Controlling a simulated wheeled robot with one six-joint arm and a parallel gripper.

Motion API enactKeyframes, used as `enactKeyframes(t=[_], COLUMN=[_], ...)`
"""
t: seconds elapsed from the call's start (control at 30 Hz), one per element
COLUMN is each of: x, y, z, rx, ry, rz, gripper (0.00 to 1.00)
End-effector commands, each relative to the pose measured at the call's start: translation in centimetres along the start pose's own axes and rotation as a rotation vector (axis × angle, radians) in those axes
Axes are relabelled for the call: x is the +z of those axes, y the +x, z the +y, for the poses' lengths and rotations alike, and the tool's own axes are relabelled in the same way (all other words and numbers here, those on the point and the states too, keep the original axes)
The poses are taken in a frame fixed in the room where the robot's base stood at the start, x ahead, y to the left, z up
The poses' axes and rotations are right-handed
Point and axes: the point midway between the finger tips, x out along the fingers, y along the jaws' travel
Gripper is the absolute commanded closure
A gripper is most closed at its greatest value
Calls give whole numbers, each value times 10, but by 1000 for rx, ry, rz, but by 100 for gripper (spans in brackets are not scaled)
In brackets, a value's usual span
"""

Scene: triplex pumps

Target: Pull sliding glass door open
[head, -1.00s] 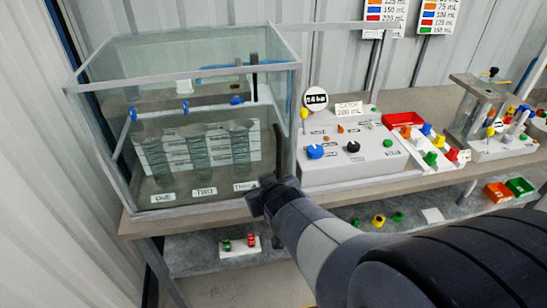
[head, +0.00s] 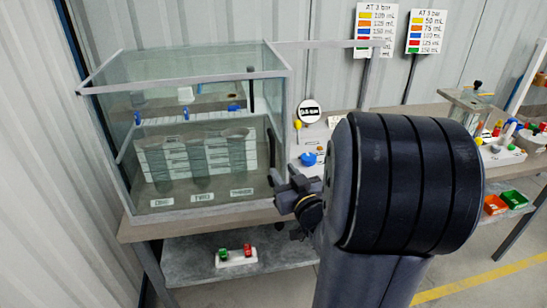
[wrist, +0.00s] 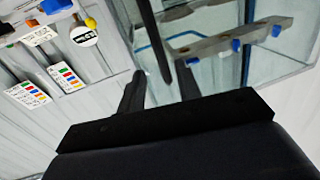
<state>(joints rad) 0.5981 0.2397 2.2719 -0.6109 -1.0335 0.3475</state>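The clear glass tank (head: 185,88) stands on the bench at the left, and its front glass looks closed. A dark upright handle (head: 271,148) is at the right end of the front glass. It also shows in the wrist view as a dark bar (wrist: 154,42). My gripper (head: 276,180) is at the lower end of this handle. In the wrist view my gripper (wrist: 160,72) is open, with the bar's end showing between its two spread fingers. I cannot tell whether either finger touches it. Another dark upright bar (head: 252,90) is higher on the tank.
Labelled clear cylinders (head: 202,160) stand inside the tank. A control panel with a blue knob (head: 308,159) and a round gauge (head: 309,111) is right of the tank, partly hidden by my arm. A white block with green and red parts (head: 236,256) sits on the lower shelf.

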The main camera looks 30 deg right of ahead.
Motion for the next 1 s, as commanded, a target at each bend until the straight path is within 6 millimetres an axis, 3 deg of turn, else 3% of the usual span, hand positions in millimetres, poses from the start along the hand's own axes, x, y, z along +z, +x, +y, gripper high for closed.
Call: enactKeyframes(t=[0.2, 0.4, 0.87, 1.0], x=[-2, -1, 0, 0], y=[41, 67, 79, 79], z=[-1, 0, 0, 0], rx=[-3, -1, 0, 0], ry=[0, 1, -1, 0], rz=[-1, -2, -1, -1], gripper=[67, 67, 67, 78])
